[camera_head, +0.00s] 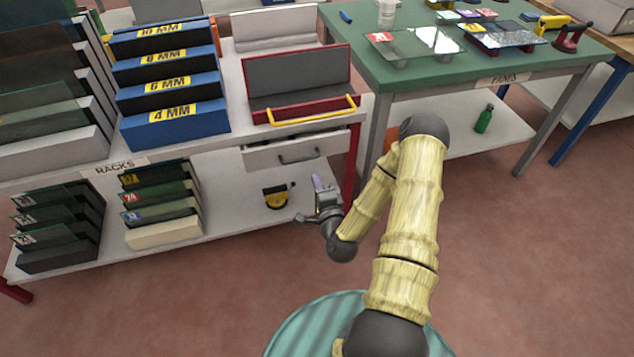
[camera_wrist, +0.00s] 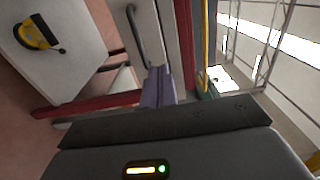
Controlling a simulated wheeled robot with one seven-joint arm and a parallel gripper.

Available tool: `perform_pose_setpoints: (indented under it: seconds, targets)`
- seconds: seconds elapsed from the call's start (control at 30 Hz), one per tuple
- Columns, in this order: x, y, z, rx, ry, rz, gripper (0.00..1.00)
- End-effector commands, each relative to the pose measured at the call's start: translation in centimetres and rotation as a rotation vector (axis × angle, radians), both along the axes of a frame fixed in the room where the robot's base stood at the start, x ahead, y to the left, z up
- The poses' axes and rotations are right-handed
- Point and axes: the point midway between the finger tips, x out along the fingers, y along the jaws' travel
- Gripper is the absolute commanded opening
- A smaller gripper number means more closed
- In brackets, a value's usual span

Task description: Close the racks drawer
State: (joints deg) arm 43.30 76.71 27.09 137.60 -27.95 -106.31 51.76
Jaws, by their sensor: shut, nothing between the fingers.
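The racks drawer (camera_head: 264,157) is a pale drawer under the worktop of the racks bench, with a grey bar handle (camera_head: 299,156) on its front. A dark gap shows above its front, so it seems to stand partly out; how far is hard to tell. My gripper (camera_head: 318,183) is just below and in front of the drawer, with its lilac fingers closed together and empty. In the wrist view the fingers (camera_wrist: 158,86) point toward the drawer front (camera_wrist: 159,28) near its handle (camera_wrist: 136,34). I cannot tell whether they touch it.
A yellow and black tool (camera_head: 275,196) is on a pale surface below the drawer. A red tray (camera_head: 302,116) with a yellow bar stands above it. A red bench leg (camera_head: 351,160) is right of my gripper. The green table (camera_head: 460,78) stands further right. Floor is clear in front.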

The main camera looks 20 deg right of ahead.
Motion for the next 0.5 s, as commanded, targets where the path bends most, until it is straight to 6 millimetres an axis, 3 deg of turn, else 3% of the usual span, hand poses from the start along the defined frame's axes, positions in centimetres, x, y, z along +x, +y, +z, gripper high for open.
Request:
perform_pose_setpoints:
  seconds: [0.1, 0.27, 0.5]
  targets:
    - [0.0, 0.0, 0.0, 0.0, 0.0, 0.0, 0.0]
    - [0.3, 0.4, 0.1, -0.024, 0.017, 0.023, 0.31]
    - [1.6, 3.4, 0.4, -0.269, 0.192, 0.212, 0.33]
